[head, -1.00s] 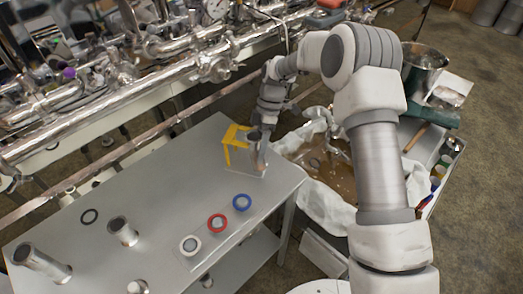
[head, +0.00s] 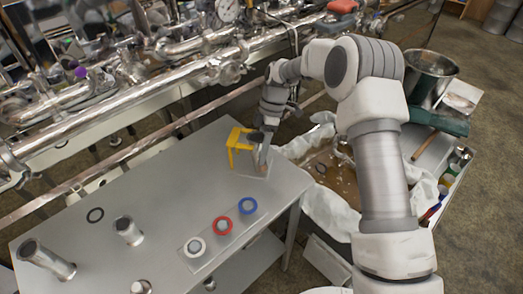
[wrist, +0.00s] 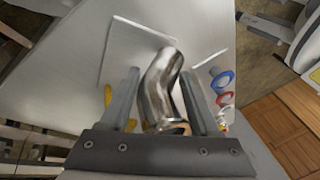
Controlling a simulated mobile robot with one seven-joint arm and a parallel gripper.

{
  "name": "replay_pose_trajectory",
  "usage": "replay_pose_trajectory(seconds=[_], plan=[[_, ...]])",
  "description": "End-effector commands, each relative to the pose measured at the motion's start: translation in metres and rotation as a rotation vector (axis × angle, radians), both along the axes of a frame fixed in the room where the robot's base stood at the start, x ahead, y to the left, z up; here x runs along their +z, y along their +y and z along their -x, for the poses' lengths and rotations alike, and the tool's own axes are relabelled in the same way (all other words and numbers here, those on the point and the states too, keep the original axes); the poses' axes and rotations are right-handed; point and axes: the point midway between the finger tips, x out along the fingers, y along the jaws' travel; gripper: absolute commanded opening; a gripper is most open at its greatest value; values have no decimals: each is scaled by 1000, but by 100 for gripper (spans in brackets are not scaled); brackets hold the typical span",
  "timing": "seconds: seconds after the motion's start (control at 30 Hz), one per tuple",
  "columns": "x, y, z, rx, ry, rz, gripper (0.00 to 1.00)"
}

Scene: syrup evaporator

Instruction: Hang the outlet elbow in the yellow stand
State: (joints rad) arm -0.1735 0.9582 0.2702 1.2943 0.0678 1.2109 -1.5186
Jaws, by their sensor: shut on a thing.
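The outlet elbow (wrist: 158,88) is a shiny bent metal tube. In the wrist view it sits between the two fingers of my gripper (wrist: 160,76), which is shut on it, with its bent end pointing away from the palm. The yellow stand (head: 236,142) is on the grey table in the head view, just left of my gripper (head: 264,152). In the wrist view only a sliver of the stand (wrist: 107,96) shows beside the left finger. In the head view the elbow is too small and covered to make out clearly.
A clear plate (head: 250,166) lies under my gripper on the table (head: 165,190). Blue (head: 247,205), red (head: 222,225) and white (head: 195,247) rings lie nearer. Pipework (head: 150,95) runs behind.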

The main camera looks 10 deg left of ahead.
Motion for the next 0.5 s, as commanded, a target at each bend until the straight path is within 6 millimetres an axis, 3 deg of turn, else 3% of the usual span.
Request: replay_pose_trajectory(seconds=[0.5], plan=[[-3, 15, -2, 2, 0, -2, 0]])
